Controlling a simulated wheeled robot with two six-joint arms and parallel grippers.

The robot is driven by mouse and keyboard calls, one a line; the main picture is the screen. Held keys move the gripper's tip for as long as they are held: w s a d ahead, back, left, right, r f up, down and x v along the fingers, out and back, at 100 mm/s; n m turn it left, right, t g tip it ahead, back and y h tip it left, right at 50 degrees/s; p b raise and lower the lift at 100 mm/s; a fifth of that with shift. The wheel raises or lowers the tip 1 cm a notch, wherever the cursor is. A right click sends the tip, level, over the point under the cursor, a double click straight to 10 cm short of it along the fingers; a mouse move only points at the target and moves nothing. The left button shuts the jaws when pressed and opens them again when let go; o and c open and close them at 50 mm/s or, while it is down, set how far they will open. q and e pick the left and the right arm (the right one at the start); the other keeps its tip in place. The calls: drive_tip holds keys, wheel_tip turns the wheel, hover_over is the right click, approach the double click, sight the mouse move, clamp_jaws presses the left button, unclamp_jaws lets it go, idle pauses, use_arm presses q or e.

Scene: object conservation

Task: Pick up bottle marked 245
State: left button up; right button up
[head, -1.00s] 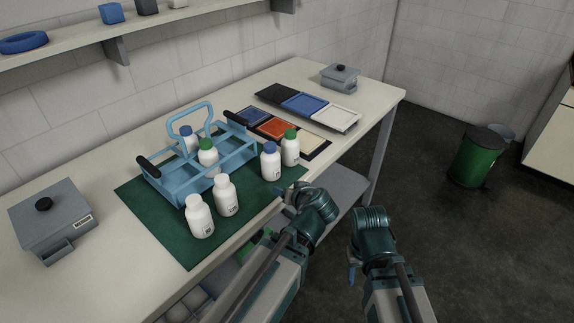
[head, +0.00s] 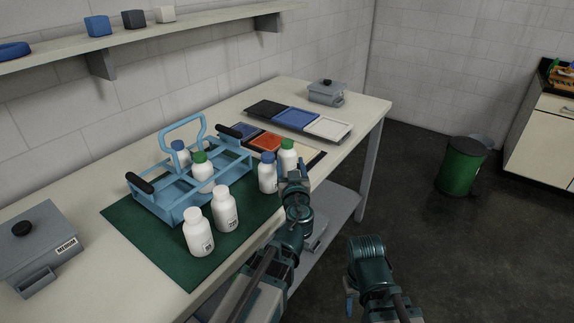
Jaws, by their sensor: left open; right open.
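Two white bottles with white caps, one on the left (head: 199,238) and one on the right (head: 225,210), stand upright on the green mat (head: 150,245). Their label numbers are too small to read surely. A blue-capped bottle (head: 267,174) and a green-capped bottle (head: 287,153) stand at the mat's right end, the latter partly hidden by my arm. Another blue-capped bottle (head: 180,155) and green-capped bottle (head: 202,170) sit in the blue carrier (head: 163,204). My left gripper (head: 293,172) is open and empty beside the right-end bottles; contact cannot be told. My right gripper (head: 350,292) is open, beyond the table's front edge.
A grey box labelled MEDIUM (head: 40,245) stands at the left. Colored trays (head: 298,122) and a smaller grey box (head: 327,92) lie toward the far end. A wall shelf (head: 150,34) runs above. A green bin (head: 461,165) stands on the floor.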

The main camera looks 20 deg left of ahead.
sight(288, 146)
use_arm(q)
drive_tip(key=x, duration=0.5)
drive_tip(key=shift+w+a, duration=0.15)
drive_tip(key=shift+w, duration=0.2)
drive_tip(key=shift+r+p+x, duration=0.15)
drive_tip(key=shift+p+x, duration=0.05)
drive_tip(key=shift+x, duration=1.15)
drive_tip(key=shift+r+p+x, duration=0.15)
drive_tip(key=shift+x, duration=1.15)
drive_tip(key=shift+s, duration=0.1)
clamp_jaws()
